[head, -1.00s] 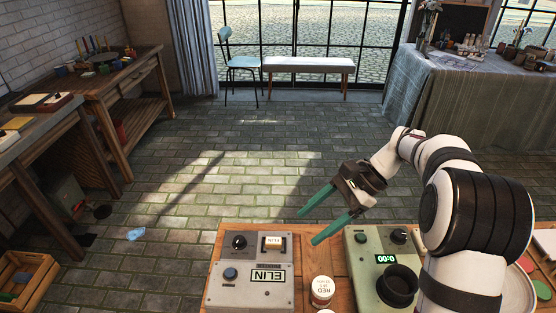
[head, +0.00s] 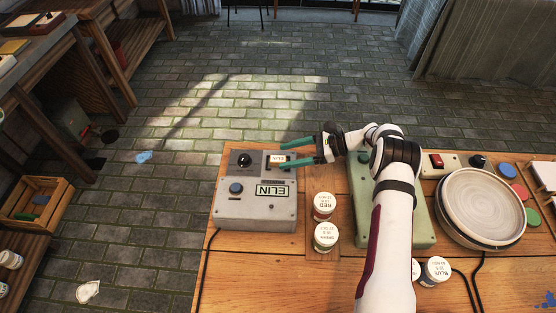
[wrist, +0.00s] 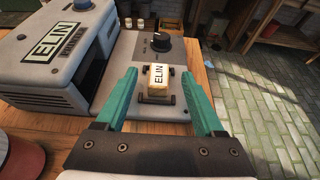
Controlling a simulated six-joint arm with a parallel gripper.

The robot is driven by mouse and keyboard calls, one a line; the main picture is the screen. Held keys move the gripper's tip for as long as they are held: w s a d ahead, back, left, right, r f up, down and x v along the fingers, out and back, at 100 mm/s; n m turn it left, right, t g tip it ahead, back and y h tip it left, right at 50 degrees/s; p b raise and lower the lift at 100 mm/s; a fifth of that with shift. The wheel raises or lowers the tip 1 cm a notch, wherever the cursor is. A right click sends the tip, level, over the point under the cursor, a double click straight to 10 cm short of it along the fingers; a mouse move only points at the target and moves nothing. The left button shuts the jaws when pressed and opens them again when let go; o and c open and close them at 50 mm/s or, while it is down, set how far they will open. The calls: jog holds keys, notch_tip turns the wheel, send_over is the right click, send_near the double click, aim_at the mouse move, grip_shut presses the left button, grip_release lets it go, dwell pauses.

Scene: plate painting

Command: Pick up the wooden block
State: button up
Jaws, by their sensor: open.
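In the wrist view the block (wrist: 158,77) shows between and just ahead of the two green fingers, in a dark-edged holder. My gripper (head: 285,155) is open, with one finger on each side of the block's line. Gaps show between block and fingers, and nothing is held. Whether the fingertips are down at the block's height I cannot tell.
The grey machine (head: 255,207) has a raised front with an ELIN plate. A red-labelled jar (head: 324,206) and a green-labelled jar (head: 326,237) stand right of it. A green machine (head: 420,222) and stacked plates (head: 481,208) are farther right. Floor lies beyond the table's edge.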

aim_at(273, 158)
jog(key=x, duration=0.3)
jog(key=shift+a+f, duration=0.1)
grip_shut()
dwell(0.4)
jog(key=shift+r, duration=0.55)
notch_tip(273, 158, up, 3)
jog(key=shift+f, duration=0.15)
jog(key=s+d+r, duration=0.4)
jog(key=d+r, duration=0.3)
jog(key=d, duration=0.4)
jog(key=s+r+m+t+h, duration=0.1)
jog(key=s+r+m+t, duration=0.2)
jog(key=r, duration=0.6)
jog(key=s+d+r+m+t+h, duration=0.1)
jog(key=s+r+m+t, duration=0.3)
jog(key=r, duration=0.5)
jog(key=shift+s+r+t+h, duration=0.3)
jog(key=shift+s+r+t, duration=0.1)
jog(key=shift+s+t, duration=0.25)
